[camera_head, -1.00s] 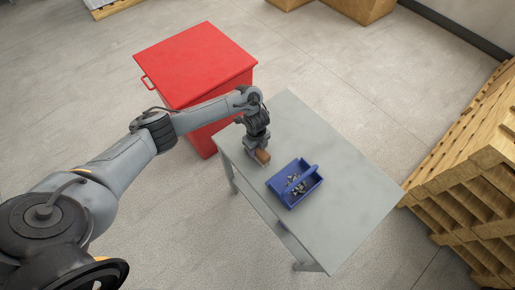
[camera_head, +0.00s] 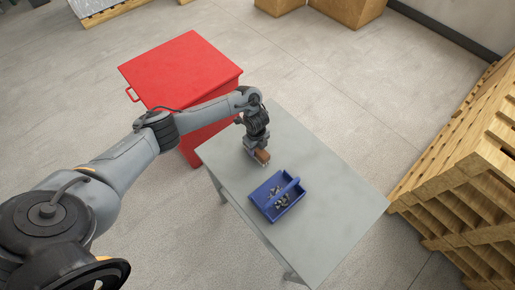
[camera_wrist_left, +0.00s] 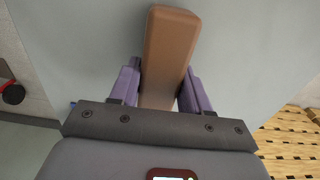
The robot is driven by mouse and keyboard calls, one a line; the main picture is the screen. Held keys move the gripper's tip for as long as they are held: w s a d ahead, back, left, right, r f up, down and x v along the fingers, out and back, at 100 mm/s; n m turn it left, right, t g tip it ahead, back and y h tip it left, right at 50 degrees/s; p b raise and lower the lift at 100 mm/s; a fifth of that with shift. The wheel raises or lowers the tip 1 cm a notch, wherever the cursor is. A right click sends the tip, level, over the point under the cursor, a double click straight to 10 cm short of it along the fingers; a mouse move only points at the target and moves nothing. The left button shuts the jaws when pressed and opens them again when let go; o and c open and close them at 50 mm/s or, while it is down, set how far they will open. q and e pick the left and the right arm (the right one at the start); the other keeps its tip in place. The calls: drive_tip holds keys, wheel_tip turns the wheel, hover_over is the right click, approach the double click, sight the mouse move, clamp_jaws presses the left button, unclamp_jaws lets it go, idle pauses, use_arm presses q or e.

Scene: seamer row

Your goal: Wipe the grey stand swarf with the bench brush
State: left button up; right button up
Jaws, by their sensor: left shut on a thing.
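My left gripper (camera_head: 258,149) is shut on the bench brush (camera_head: 262,157), a brown block held low at the grey stand's top. In the left wrist view the brush (camera_wrist_left: 168,50) sits between the two purple fingers of the gripper (camera_wrist_left: 160,90). The grey stand (camera_head: 325,190) has a flat grey top. I cannot make out any swarf on it; the bristles are also hidden, so I cannot tell whether they touch the top. My right gripper is not in view.
A blue carrier (camera_head: 267,204) with a handle and small metal parts stands on the stand, just in front of the brush. A red cabinet (camera_head: 180,68) stands behind left. Wooden pallets (camera_head: 465,185) are stacked at right. The stand's right part is clear.

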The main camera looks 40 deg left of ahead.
use_arm(q)
drive_tip(key=r+p, duration=0.3)
drive_tip(key=r, duration=0.1)
drive_tip(key=shift+s+r, duration=0.2)
drive_tip(key=shift+w+r+p, duration=0.1)
drive_tip(key=shift+r+p, duration=0.65)
drive_tip(key=shift+p, duration=0.05)
drive_tip(key=shift+r+p, duration=1.15)
drive_tip(key=shift+p, duration=0.1)
